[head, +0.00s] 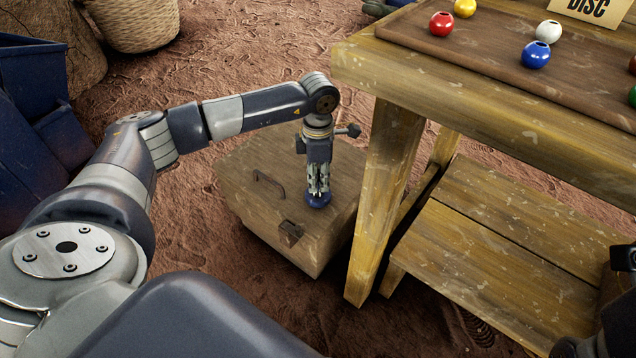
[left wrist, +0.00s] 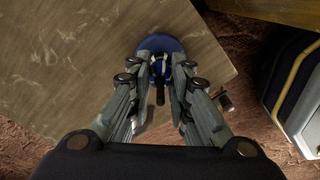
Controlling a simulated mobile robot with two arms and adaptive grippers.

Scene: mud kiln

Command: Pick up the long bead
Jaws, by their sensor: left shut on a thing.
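My left gripper (head: 317,190) points straight down over a wooden box (head: 250,190) on the ground. It is shut on a blue round piece (head: 318,201) at the box's lid. In the left wrist view, the blue piece (left wrist: 160,43) shows as a wide disc between the fingertips of the left gripper (left wrist: 160,68), with a pale ring near its middle. I cannot tell from these views whether it is long, or whether it touches the lid. My right gripper is not clearly in view.
A wooden table (head: 480,85) stands right of the box, its near leg close to my left gripper. A low plank shelf (head: 500,250) is underneath. A basket (head: 135,25) stands behind.

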